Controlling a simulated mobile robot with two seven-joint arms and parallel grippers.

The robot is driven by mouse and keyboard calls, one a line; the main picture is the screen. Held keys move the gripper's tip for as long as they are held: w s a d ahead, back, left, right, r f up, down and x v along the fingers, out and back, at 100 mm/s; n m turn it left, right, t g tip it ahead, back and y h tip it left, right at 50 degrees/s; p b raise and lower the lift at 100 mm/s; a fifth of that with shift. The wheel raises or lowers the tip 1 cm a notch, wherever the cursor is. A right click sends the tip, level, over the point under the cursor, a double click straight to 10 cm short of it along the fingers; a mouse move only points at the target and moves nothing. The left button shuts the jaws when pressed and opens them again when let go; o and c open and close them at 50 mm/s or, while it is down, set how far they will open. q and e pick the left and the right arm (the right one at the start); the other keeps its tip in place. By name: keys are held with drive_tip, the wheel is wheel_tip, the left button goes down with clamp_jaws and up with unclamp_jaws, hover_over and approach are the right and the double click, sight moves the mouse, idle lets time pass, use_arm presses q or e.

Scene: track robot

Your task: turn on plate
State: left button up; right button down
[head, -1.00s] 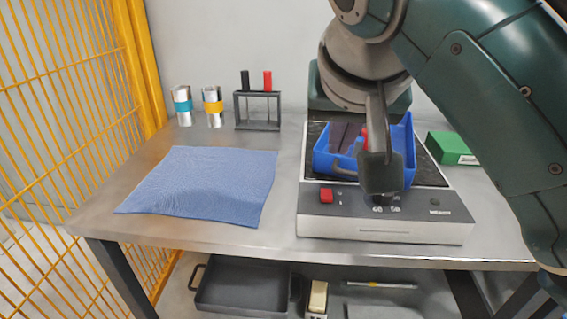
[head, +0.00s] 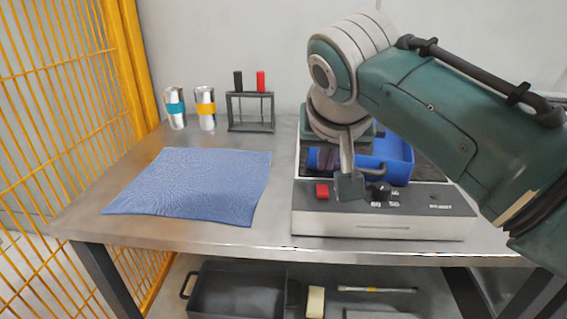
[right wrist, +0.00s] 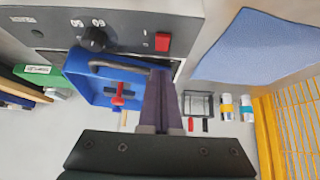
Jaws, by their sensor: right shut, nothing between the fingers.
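The hot plate (head: 430,222) stands at the right of the steel table, with a grey front panel. On the panel are a red switch (head: 321,191) at the left and a black knob (head: 381,188) near the middle. My right gripper (head: 321,167) is shut and empty, pointing down just behind the red switch, partly hidden by its mount in the head view. In the right wrist view its dark fingers (right wrist: 163,78) end a little short of the red switch (right wrist: 163,43), apparently apart from it. My left gripper is not in view.
A blue bin (head: 398,160) sits on the hot plate, right beside my gripper; it holds a red part (right wrist: 118,98). A blue cloth (head: 190,185) lies left. Two cans (head: 205,108) and a rack (head: 250,112) stand behind. A yellow mesh fence (head: 60,120) borders the left.

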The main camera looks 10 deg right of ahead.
sight(323, 192)
drive_tip(key=shift+s+f, duration=0.15)
drive_tip(key=shift+f, duration=0.85)
drive_tip(key=shift+s+f, duration=0.1)
drive_tip(key=shift+f, duration=0.85)
drive_tip(key=shift+s+a+f, duration=0.1)
drive_tip(key=shift+s+f, duration=0.05)
drive_tip(key=shift+f, duration=0.2)
drive_tip(key=shift+r+p, duration=0.85)
drive_tip(key=shift+p, duration=0.05)
